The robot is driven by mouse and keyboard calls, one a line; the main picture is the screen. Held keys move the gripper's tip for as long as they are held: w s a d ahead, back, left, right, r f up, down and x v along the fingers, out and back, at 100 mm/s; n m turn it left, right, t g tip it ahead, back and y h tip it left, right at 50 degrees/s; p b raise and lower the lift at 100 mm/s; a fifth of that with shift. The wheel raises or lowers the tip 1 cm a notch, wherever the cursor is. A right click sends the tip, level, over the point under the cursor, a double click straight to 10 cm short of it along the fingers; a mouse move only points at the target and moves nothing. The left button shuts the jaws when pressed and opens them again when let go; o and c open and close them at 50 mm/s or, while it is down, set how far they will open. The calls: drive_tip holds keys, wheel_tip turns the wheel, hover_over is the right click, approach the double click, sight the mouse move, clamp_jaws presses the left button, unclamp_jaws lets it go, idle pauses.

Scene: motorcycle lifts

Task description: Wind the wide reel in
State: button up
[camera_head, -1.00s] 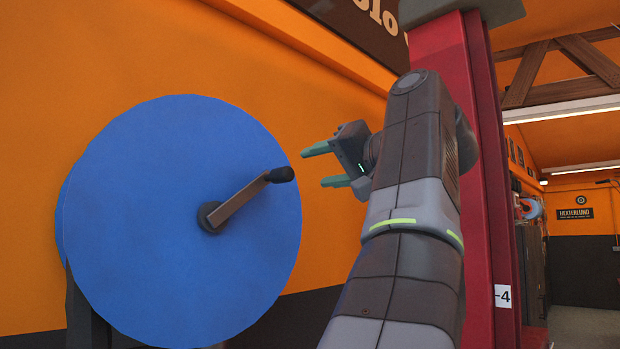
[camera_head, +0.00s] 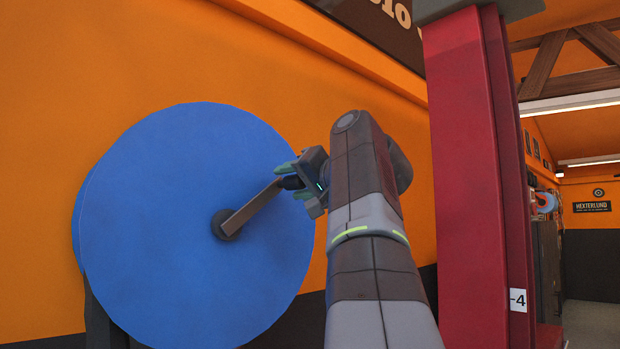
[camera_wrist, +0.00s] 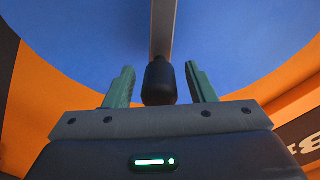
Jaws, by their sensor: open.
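The wide reel is a large blue disc (camera_head: 160,230) standing upright in front of the orange wall. A flat metal crank arm (camera_head: 250,207) runs from its dark hub (camera_head: 226,225) up to the right and ends in a black handle knob (camera_head: 291,183). My gripper (camera_head: 290,180) is at the knob, its green fingers open. In the wrist view the black knob (camera_wrist: 160,82) stands between the two open fingers (camera_wrist: 161,86), with a gap on each side. The crank arm (camera_wrist: 162,28) extends beyond it across the blue disc.
A dark stand (camera_head: 103,315) is under the reel at the lower left. A red lift post (camera_head: 470,170) rises right of my arm, with a "-4" label (camera_head: 517,300). The orange wall (camera_head: 60,60) is close behind the reel.

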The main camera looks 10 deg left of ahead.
drive_tip(key=shift+w+a, duration=0.4)
drive_tip(key=shift+a, duration=0.15)
drive_tip(key=shift+c, duration=0.2)
clamp_jaws()
drive_tip(key=shift+f, duration=0.1)
